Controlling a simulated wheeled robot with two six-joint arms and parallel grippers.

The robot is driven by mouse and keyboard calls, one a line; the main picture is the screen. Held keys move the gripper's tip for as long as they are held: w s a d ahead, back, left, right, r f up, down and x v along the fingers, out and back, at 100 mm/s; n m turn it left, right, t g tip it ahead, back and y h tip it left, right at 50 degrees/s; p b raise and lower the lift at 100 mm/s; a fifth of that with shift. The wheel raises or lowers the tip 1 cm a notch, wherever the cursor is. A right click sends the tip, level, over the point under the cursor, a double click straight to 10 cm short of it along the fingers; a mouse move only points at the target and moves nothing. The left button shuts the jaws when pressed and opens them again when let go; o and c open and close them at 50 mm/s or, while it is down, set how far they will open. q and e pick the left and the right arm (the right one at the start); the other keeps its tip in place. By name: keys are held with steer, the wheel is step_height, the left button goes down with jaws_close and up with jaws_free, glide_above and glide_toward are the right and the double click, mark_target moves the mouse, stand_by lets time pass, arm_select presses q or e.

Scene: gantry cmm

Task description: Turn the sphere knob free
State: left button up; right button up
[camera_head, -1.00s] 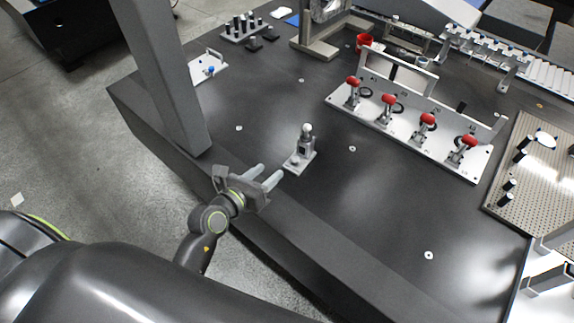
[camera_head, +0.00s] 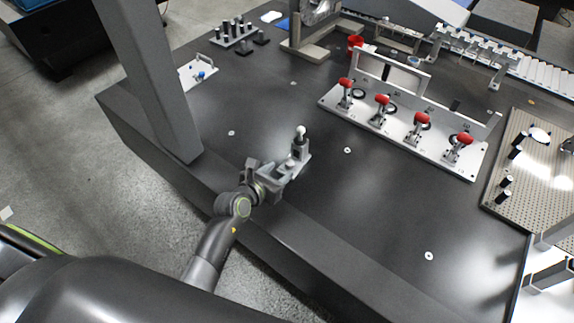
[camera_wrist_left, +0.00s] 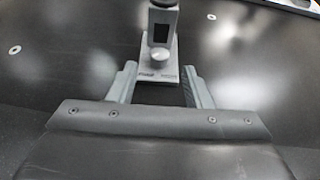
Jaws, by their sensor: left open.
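The sphere stand is a small grey block on a light base plate (camera_wrist_left: 152,92), with a post and a pale ball (camera_head: 300,130) on top. A round silver knob (camera_wrist_left: 159,57) sits low on the stand's near side. My left gripper (camera_head: 283,170) is at the near side of the stand, low over the dark table. In the left wrist view its open fingers (camera_wrist_left: 160,70) point at the stand, one on each side of the base plate, with the knob between and just beyond the tips. I see no finger touching the knob. My right gripper is not in view.
A grey column (camera_head: 160,85) rises left of the gripper. A plate with several red-handled clamps (camera_head: 400,135) stands to the right. A perforated plate (camera_head: 535,165) lies at far right.

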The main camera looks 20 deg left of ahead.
mark_target(289, 164)
arm_select(q)
steer(key=x, duration=0.4)
steer(key=shift+b+x, duration=0.3)
steer(key=shift+x, duration=0.45)
jaws_close()
steer(key=p, duration=0.3)
steer(key=shift+r+n+y, duration=0.2)
steer(key=shift+n+y, duration=0.2)
steer(key=shift+d+f+p, duration=0.1)
steer(key=shift+f+p, duration=0.1)
steer(key=shift+p, duration=0.25)
steer(key=shift+s, duration=0.1)
